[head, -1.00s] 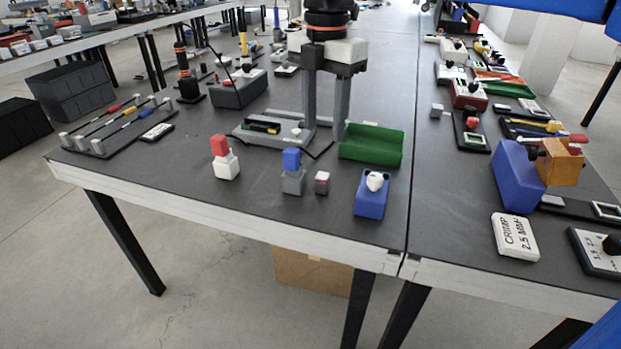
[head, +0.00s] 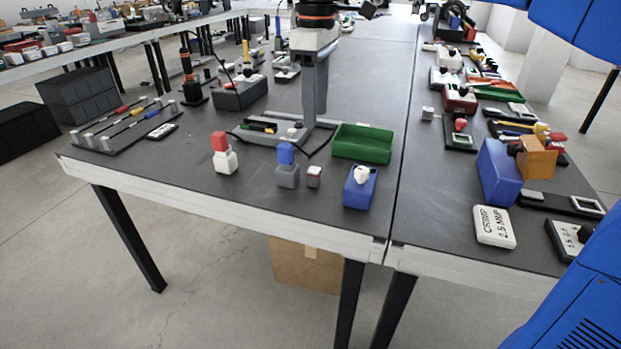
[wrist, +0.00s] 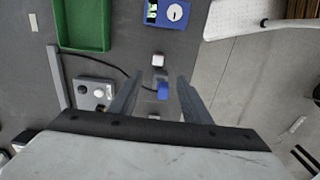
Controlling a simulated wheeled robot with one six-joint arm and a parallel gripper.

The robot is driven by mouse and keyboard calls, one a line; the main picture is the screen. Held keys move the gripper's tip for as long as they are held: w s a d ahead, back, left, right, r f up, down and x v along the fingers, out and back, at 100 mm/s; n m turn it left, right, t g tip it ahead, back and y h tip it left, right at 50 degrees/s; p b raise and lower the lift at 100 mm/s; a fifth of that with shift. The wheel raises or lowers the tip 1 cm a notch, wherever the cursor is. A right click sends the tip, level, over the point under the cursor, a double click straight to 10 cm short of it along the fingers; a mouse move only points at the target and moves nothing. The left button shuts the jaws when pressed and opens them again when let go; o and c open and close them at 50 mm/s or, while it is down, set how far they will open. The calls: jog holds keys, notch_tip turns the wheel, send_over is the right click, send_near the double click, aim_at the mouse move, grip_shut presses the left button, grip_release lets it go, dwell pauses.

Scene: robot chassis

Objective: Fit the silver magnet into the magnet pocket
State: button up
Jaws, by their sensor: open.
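My gripper (head: 312,118) is open and points down over the left table; its two spread fingers also show in the wrist view (wrist: 157,90). Nothing is held. Another small silver cube (head: 427,113) sits on the right table. I cannot tell which cube is the magnet. No magnet pocket is clearly identifiable.
A green tray (head: 362,144) and a blue holder with a white piece (head: 360,187) stand at right. A red-topped white bottle (head: 224,155) stands left.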

send_over(314, 169)
jog(key=f, duration=1)
jog(key=shift+s+d, duration=0.1)
jog(key=shift+s, duration=0.15)
jog(key=shift+w+f, duration=0.15)
jog(key=shift+f, duration=1.25)
jog(key=shift+w+f, duration=0.1)
jog(key=shift+f, duration=1.25)
grip_shut()
